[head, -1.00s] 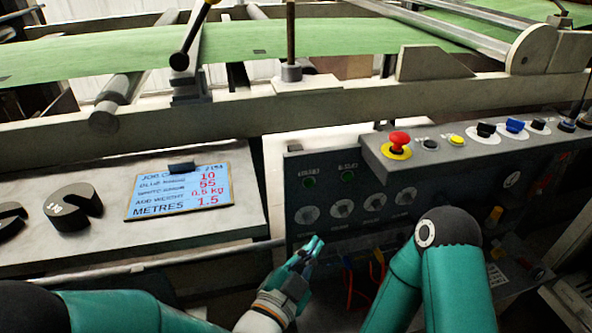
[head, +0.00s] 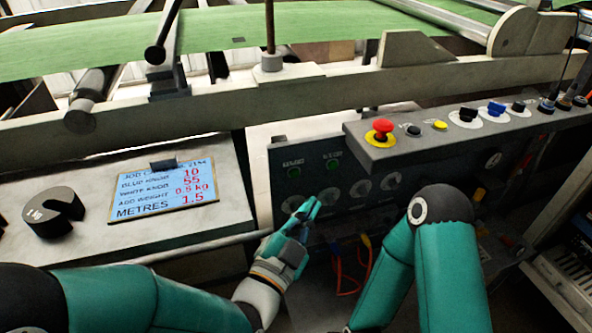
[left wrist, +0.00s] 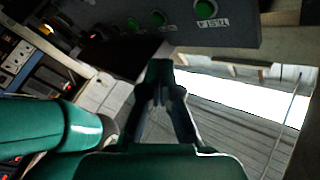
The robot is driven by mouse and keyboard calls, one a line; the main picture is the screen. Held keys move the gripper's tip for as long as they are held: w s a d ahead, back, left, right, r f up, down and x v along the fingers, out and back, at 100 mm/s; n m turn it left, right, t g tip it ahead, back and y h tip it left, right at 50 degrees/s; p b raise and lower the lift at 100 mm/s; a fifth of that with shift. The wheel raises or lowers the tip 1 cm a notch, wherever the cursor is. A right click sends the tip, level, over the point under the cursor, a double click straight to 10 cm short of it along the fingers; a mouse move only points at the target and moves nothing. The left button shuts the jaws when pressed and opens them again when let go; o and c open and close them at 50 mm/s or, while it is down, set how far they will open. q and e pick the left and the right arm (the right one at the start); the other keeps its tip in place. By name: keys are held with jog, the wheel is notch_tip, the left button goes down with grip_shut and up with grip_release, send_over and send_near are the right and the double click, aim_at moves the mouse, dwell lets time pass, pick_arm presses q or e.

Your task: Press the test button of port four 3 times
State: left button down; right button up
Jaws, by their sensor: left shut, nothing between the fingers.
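A dark control panel (head: 312,150) carries two green round buttons, one at the left (head: 295,172) and one to its right (head: 333,164). Below them runs a row of pale round dials or ports (head: 361,188); their labels are too small to read, so I cannot tell which is port four. My left gripper (head: 312,202) is shut and empty, its tips in front of the lower left of the panel. In the left wrist view, the closed fingertips (left wrist: 160,68) lie below the panel's green round parts (left wrist: 157,18), apparently apart from them. My right gripper is out of sight.
A ledge above the panel holds a red mushroom button (head: 382,127), a yellow button (head: 440,125) and several knobs. Orange cables (head: 345,275) hang below. A blue job card (head: 165,190) and a slotted weight (head: 53,212) lie on the left bench.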

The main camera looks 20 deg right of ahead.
aim_at(295, 174)
pick_arm(q)
jog(key=w, duration=0.6)
jog(key=shift+a, duration=0.1)
dwell(1.2)
jog(key=shift+w+b, duration=0.3)
jog(key=shift+w, duration=0.15)
